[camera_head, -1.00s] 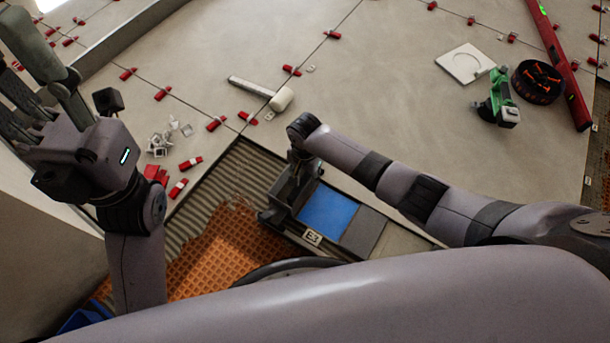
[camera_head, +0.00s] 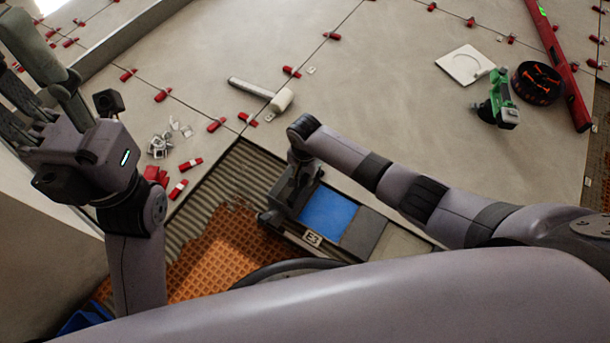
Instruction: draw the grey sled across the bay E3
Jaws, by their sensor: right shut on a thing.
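The grey sled (camera_head: 278,208) stands at the left end of a strip with a blue patch (camera_head: 327,211), next to grooved grey mortar. My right gripper (camera_head: 291,186) reaches down to it and is shut on its upper part. My arm and wrist hide part of the grip. The label plate of bay E3 (camera_head: 312,239) sits at the strip's near edge. Grooved mortar (camera_head: 227,172) and an orange waffle mat (camera_head: 225,255) lie left of the sled. My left gripper (camera_head: 22,62) is raised at the far left, fingers apart and empty, its tips partly out of view.
A white-headed mallet (camera_head: 262,93) lies on the tiles behind the sled. Red wedges (camera_head: 191,164) and loose clips (camera_head: 160,145) lie left. A green tool (camera_head: 497,100), black tub (camera_head: 537,82) and red level (camera_head: 560,65) lie at right.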

